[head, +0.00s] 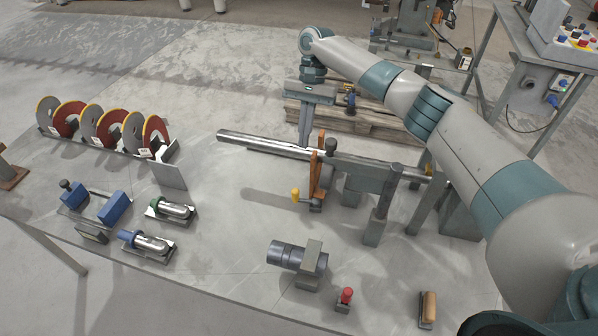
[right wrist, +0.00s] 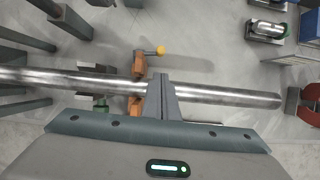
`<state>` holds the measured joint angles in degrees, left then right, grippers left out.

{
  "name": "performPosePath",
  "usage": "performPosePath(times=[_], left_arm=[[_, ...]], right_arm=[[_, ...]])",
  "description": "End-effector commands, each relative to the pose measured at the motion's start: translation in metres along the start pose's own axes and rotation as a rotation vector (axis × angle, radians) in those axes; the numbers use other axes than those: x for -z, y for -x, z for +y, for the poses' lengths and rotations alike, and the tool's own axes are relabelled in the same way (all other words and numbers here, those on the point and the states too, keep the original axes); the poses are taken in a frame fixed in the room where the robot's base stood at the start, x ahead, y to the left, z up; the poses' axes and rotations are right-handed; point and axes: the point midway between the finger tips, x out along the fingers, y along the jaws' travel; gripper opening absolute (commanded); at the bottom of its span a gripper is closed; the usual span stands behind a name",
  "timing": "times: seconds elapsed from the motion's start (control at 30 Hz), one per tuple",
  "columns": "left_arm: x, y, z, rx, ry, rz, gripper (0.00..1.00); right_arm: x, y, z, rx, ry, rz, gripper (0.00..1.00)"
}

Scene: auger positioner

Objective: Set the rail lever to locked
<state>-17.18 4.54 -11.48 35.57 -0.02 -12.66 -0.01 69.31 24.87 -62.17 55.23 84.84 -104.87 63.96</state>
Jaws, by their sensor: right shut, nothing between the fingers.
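A long steel rail (head: 265,144) runs across the table and also shows in the right wrist view (right wrist: 225,93). An orange carriage (head: 316,175) sits around it, with a lever ending in a yellow knob (head: 296,193) on the near side. A dark knob (head: 330,145) stands at the carriage's top. The yellow knob (right wrist: 160,50) and carriage (right wrist: 138,68) show in the right wrist view. I cannot tell which knob is the rail lever, or its setting. My right gripper (head: 304,138) is shut and empty over the rail, just left of the carriage. My left gripper is out of view.
Red and grey discs (head: 104,128) stand in a rack at the left. Blue blocks (head: 115,207) and metal cylinders (head: 152,243) lie nearer. A dark cylinder (head: 287,254), red knob (head: 346,296) and wooden handle (head: 428,308) are at the front. The table between is clear.

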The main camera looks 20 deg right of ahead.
Motion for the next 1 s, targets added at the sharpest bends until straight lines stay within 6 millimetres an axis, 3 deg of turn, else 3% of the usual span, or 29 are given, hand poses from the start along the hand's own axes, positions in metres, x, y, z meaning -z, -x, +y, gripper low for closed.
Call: performPosePath(times=[0.4, 0.6, 1.0], left_arm=[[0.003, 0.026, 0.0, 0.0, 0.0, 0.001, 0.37], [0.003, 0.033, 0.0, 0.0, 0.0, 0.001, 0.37], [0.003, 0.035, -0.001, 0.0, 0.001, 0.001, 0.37]], right_arm=[[-0.002, -0.075, 0.001, -0.003, -0.001, -0.003, 0.0], [-0.001, -0.103, 0.0, -0.002, -0.001, -0.002, 0.0], [0.0, -0.119, 0.0, 0.0, -0.001, 0.0, 0.0]])
